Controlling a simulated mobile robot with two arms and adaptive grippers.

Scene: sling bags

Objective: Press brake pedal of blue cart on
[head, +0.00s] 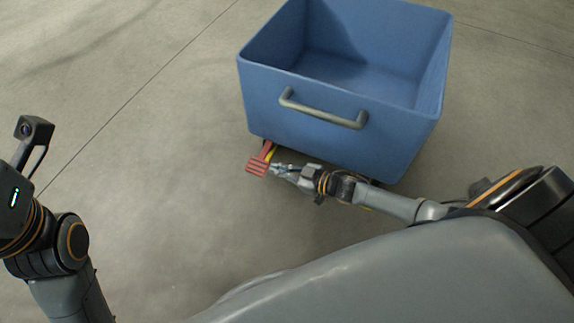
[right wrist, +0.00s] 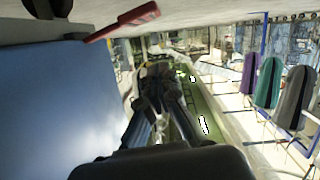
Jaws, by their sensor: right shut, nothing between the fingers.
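The blue cart (head: 330,110) stands in front of me, open at the top and empty, with a grey handle (head: 322,112) on its near side. Its red brake pedal (head: 258,164) sticks out low at the near left corner. The pedal also shows in the right wrist view (right wrist: 125,20), near the blue cart wall (right wrist: 60,105). My right gripper (head: 273,168) is shut and empty, low beside the pedal on its right. Whether it touches the pedal I cannot tell. It also shows in the right wrist view (right wrist: 157,75). My left arm is at the left edge; its gripper fingers are not visible.
The concrete floor (head: 130,130) around the cart's left side is clear. In the right wrist view, purple (right wrist: 249,75), teal (right wrist: 269,82) and grey (right wrist: 293,95) sling bags hang on a rack in the background.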

